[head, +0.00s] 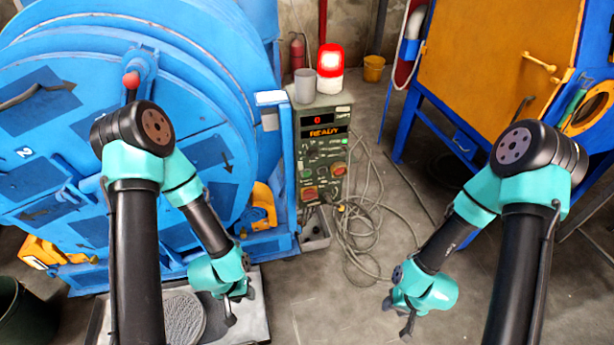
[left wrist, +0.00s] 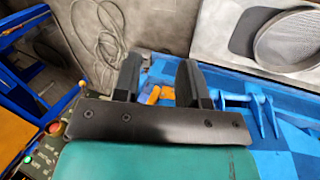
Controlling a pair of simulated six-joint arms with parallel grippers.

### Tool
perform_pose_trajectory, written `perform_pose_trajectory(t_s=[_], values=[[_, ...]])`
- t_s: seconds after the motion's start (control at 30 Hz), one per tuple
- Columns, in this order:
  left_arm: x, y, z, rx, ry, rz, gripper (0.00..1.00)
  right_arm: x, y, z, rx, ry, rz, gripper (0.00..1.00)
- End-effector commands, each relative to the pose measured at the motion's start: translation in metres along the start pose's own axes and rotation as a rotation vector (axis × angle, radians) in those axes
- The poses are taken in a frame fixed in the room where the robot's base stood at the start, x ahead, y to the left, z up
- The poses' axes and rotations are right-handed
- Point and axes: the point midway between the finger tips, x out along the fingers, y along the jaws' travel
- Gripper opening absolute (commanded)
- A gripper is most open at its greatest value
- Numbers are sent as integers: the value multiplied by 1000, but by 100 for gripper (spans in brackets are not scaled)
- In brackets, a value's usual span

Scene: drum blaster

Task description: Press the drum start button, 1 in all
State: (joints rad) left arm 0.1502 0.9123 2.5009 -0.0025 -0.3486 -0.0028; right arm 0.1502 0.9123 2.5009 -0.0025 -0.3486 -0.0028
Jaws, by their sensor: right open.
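The drum machine's control panel (head: 312,150) stands upright at centre in the head view, its display (head: 326,132) showing 0 and READY. Labels are too small to read, so I cannot tell which is the start button. Part of the panel (left wrist: 45,158) shows at lower left in the left wrist view. My left gripper (head: 235,308) is low, left of the panel; its fingers (left wrist: 160,80) are apart and empty. My right gripper (head: 406,325) is low, right of the panel, open and empty.
The big blue drum (head: 60,130) fills the left. A tray with a round mesh (head: 184,315) is below my left arm. An orange cabinet (head: 490,50) stands right.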

Motion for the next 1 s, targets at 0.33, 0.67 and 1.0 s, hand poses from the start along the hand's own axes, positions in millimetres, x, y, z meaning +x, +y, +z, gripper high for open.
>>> perform_pose_trajectory(t_s=[0.33,0.67,1.0], values=[[0,0,0,0,0,0,5,0,0,0,0,0,0,43],[0,0,0,0,0,0,0,0,0,0,0,0,0,43],[0,0,0,0,0,0,0,0,0,0,0,0,0,43]])
